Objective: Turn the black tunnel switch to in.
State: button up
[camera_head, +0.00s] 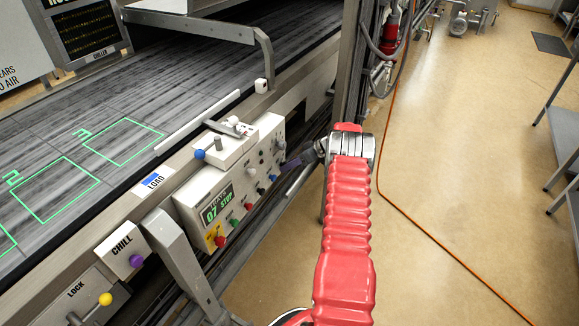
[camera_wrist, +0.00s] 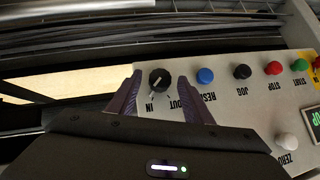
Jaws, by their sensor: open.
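The black tunnel switch (camera_wrist: 160,80) is a round knob at the end of the control panel in the wrist view, with IN and OUT lettered beside it, upside down. A pale mark shows on its face; I cannot tell for sure which word it points to. My gripper (camera_wrist: 160,98) is open, with one purple finger to the left of the knob and one to the right. I cannot tell whether either finger touches it. In the head view my gripper (camera_head: 294,172) is at the panel's right end, and the switch is too small to make out there.
The control panel (camera_head: 205,193) stands beside the conveyor belt (camera_head: 60,130). An orange cable (camera_head: 440,243) lies on the open floor at right.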

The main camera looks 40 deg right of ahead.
jog(key=v, duration=1.3)
